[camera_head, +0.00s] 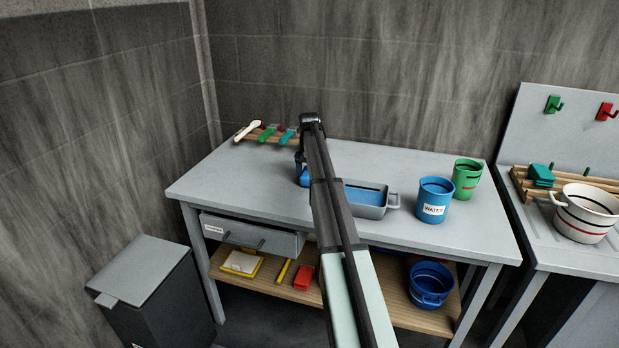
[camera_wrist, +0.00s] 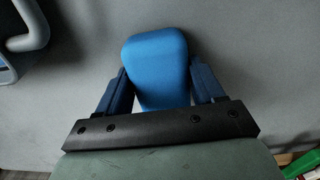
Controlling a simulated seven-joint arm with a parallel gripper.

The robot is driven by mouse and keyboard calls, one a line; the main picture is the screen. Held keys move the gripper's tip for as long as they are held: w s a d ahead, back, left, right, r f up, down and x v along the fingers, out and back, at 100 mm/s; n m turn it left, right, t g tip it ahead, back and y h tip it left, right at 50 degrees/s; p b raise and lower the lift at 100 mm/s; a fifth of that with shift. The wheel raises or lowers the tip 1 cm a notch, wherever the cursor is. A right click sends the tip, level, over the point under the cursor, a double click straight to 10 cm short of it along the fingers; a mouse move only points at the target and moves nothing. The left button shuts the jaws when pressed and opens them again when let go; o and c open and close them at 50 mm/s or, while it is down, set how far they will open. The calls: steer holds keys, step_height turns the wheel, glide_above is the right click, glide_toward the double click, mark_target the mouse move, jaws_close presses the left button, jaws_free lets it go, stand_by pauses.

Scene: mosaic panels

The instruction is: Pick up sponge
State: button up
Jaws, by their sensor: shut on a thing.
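A blue block with rounded corners, which looks like the sponge (camera_wrist: 157,62), sits between the fingers of my gripper (camera_wrist: 160,85) in the wrist view. My gripper is shut on it, with one dark blue finger on each side. In the head view, a small part of the blue sponge (camera_head: 304,177) shows below my gripper (camera_head: 300,160), over the grey tabletop. My arm hides part of it. I cannot tell whether the sponge touches the tabletop.
A grey tray (camera_head: 374,210) with blue inside lies just right of my gripper, partly behind my arm. A blue WATER bucket (camera_head: 434,195) and a green bucket (camera_head: 466,178) stand further right. A wooden rack (camera_head: 283,139) with tools is at the back left. The tabletop's left part is clear.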

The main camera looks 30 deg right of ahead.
step_height(320, 180, up, 10)
stand_by(0.7)
